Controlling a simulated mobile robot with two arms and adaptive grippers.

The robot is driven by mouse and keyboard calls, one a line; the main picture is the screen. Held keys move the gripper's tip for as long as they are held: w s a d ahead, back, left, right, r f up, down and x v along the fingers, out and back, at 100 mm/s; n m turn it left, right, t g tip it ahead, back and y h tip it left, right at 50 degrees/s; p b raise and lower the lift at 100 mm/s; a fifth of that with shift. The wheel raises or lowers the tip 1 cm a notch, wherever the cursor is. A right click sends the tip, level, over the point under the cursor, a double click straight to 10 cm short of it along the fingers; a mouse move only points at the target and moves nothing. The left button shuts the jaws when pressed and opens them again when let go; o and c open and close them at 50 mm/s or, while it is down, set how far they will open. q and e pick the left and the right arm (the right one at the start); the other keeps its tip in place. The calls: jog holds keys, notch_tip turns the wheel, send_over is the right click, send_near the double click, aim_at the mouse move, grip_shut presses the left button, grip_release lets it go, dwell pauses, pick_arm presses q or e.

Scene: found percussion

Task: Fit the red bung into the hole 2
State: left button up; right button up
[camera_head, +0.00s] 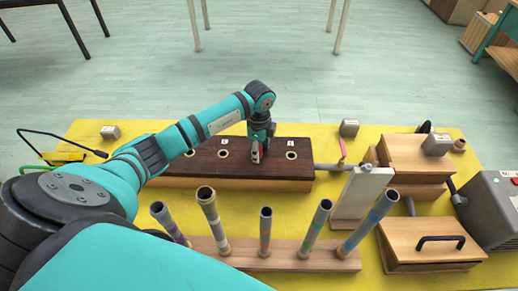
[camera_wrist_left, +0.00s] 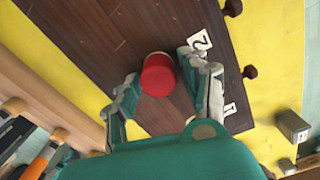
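The dark brown board (camera_head: 150,160) with several light-ringed holes lies across the middle of the yellow mat. My left gripper (camera_head: 256,158) is low over its third hole from the left. In the left wrist view the red bung (camera_wrist_left: 158,78) sits between my fingertips (camera_wrist_left: 159,66), beside the label 2 (camera_wrist_left: 200,41). The fingers look parted around the bung, with some wood showing between it and the right-hand finger. Hole 2 is hidden, and how deep the bung sits cannot be told. The label 1 (camera_wrist_left: 230,109) is further down the board. My right gripper is not in view.
A wooden rack (camera_head: 310,251) with several upright tubes stands in front of the board. A pale upright block (camera_head: 358,196) and wooden boxes (camera_head: 428,238) stand at the right. Small grey blocks (camera_head: 349,128) lie behind.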

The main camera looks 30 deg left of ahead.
pick_arm(q)
jog(key=shift+o, duration=0.8)
notch_tip(320, 180, up, 12)
dwell(0.3)
